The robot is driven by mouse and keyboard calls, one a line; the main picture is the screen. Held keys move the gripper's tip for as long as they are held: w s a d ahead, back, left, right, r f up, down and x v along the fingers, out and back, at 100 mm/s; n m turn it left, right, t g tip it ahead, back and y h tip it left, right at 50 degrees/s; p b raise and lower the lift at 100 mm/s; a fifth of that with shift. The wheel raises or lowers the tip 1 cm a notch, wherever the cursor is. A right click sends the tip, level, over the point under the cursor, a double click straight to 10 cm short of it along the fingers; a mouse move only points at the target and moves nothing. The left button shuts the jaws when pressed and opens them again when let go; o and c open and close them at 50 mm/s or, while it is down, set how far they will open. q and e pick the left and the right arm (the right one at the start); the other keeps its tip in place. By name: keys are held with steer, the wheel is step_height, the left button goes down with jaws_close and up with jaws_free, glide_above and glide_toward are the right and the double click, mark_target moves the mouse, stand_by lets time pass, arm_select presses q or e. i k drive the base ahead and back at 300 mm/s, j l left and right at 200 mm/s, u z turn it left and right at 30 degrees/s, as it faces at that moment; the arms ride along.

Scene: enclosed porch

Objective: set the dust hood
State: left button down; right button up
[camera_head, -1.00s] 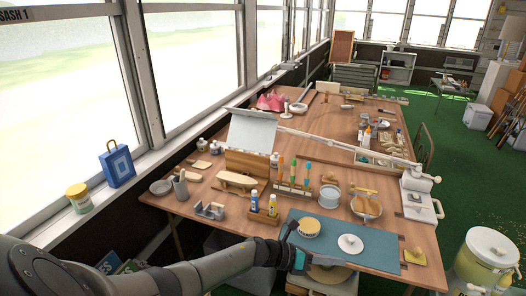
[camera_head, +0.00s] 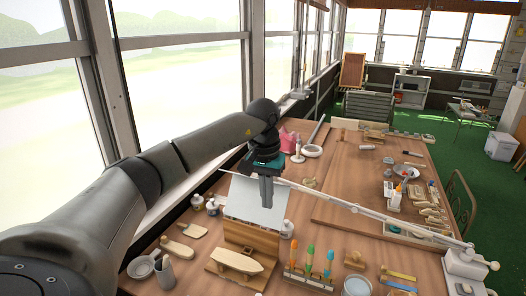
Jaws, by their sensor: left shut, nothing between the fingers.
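My left arm reaches in from the left, and my left gripper (camera_head: 266,202) points down, shut and empty, in front of a pale grey panel (camera_head: 243,207). The panel leans back above a wooden block (camera_head: 250,236) on the bench. I cannot tell whether the fingertips touch the panel. A long white jointed arm (camera_head: 345,206) runs from a white base (camera_head: 468,266) at the right edge of the bench to behind my gripper. No part is clearly a dust hood; the far end of the white arm is partly hidden by my gripper. My right gripper is not in view.
A boat-shaped wooden piece (camera_head: 237,261), a rack of coloured-handled tools (camera_head: 310,264) and a grey tin (camera_head: 356,286) stand at the front of the bench (camera_head: 338,242). A pink object (camera_head: 289,141) lies beyond my gripper. Windows line the left side.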

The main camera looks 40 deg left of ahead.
mark_target(244, 202)
steer(key=i+j, duration=0.75)
steer(key=j, duration=0.2)
